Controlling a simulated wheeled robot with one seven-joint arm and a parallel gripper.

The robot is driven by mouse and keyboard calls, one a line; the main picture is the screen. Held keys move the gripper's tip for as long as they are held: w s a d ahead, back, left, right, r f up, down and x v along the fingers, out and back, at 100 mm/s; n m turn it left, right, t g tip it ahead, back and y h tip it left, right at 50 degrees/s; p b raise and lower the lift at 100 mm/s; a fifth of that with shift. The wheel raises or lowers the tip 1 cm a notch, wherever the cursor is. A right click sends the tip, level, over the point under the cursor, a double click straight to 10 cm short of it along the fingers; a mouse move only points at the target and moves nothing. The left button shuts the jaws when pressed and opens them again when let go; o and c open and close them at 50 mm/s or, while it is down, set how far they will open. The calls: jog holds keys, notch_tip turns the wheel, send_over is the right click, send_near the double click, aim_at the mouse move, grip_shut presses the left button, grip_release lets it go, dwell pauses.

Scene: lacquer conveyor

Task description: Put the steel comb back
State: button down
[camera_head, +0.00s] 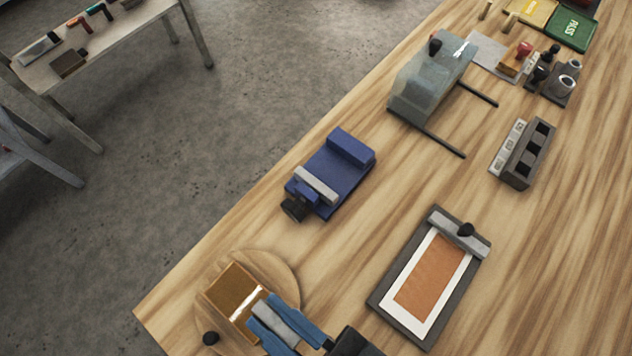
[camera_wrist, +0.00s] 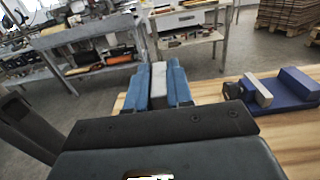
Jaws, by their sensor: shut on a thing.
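My gripper (camera_head: 262,308) is shut on a light grey metal piece, which looks like the steel comb (camera_head: 275,319). The grey piece also shows between my blue fingers in the wrist view (camera_wrist: 158,84); any teeth are hidden. In the head view the fingers are at the front left, over the round wooden plate (camera_head: 281,270) and against or just above the brown block (camera_head: 235,289). A bright strip lies along that block's near edge; I cannot tell whether it touches the comb. A dark rack with open slots and a pale labelled strip (camera_head: 511,147) stands at the right.
A blue vise-like fixture (camera_head: 345,170) stands beyond the plate. A dark framed board with a copper-coloured panel (camera_head: 430,277) lies at the front right. A clear-covered device with two dark rods (camera_head: 425,85) stands farther back. Stamps (camera_head: 523,52) and trays (camera_head: 570,27) fill the far right.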

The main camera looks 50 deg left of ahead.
jog(key=w+a+f, duration=0.1)
jog(key=w+f, duration=0.1)
jog(key=w, duration=0.1)
jog(key=w+a+f, duration=0.2)
jog(key=w, duration=0.2)
jog(key=w+a+f, duration=0.1)
jog(key=w+f, duration=0.2)
jog(key=shift+w+a+p, duration=0.2)
jog(key=shift+a+p, duration=0.1)
jog(key=shift+p, duration=0.05)
notch_tip(320, 180, down, 4)
jog(key=shift+r, duration=0.15)
